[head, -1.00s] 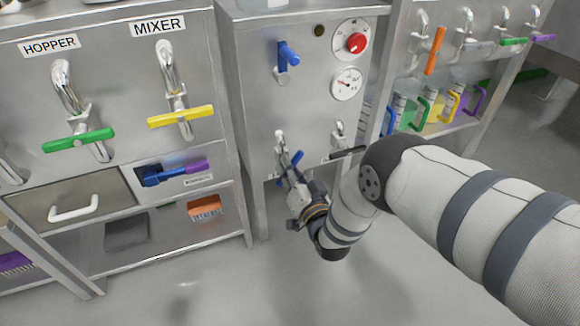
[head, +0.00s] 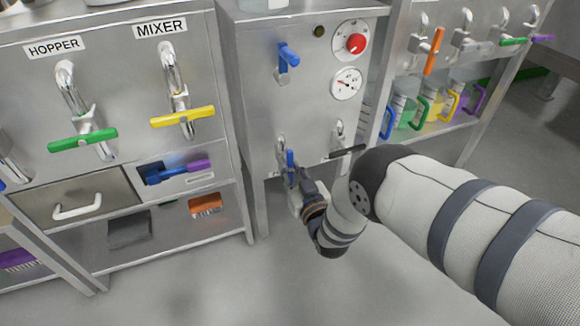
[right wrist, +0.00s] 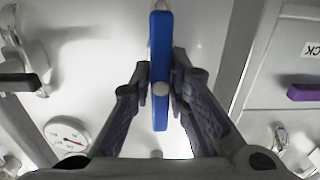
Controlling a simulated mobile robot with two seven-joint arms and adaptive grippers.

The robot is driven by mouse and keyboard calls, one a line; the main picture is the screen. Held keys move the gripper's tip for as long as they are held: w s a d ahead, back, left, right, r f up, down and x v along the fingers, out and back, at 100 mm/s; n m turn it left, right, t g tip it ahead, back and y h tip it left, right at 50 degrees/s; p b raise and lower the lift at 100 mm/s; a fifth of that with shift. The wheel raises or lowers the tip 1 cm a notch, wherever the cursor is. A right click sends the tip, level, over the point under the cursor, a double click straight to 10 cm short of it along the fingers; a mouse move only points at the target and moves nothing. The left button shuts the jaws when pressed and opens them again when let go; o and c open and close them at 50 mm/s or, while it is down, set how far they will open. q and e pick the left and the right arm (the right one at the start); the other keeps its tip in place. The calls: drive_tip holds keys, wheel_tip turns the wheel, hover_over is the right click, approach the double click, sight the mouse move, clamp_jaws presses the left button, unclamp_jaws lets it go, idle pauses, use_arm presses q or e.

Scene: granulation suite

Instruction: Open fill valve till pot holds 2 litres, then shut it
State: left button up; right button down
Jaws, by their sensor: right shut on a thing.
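A blue lever (head: 290,158) sits on the lower left tap (head: 281,147) of the middle steel cabinet. My right gripper (head: 292,178) is at this lever. In the right wrist view the blue lever (right wrist: 160,40) runs upright between the fingers of my right gripper (right wrist: 161,92), which is shut on it. The lever looks about upright in the head view. A vessel base (head: 255,4) on the cabinet top is cut off, so its contents are hidden. I cannot tell whether it is the pot. My left gripper is not in view.
Above are another blue lever (head: 287,56), a red knob (head: 357,43) and a round gauge (head: 346,83). A black-handled tap (head: 346,151) is close on the right. Green (head: 82,141) and yellow (head: 182,116) handles are on the left cabinet. Open floor lies in front.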

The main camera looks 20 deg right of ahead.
drive_tip(key=shift+a, duration=0.1)
idle(0.3)
drive_tip(key=c, duration=1.5)
unclamp_jaws()
drive_tip(key=s, duration=1.2)
drive_tip(key=shift+d, duration=0.25)
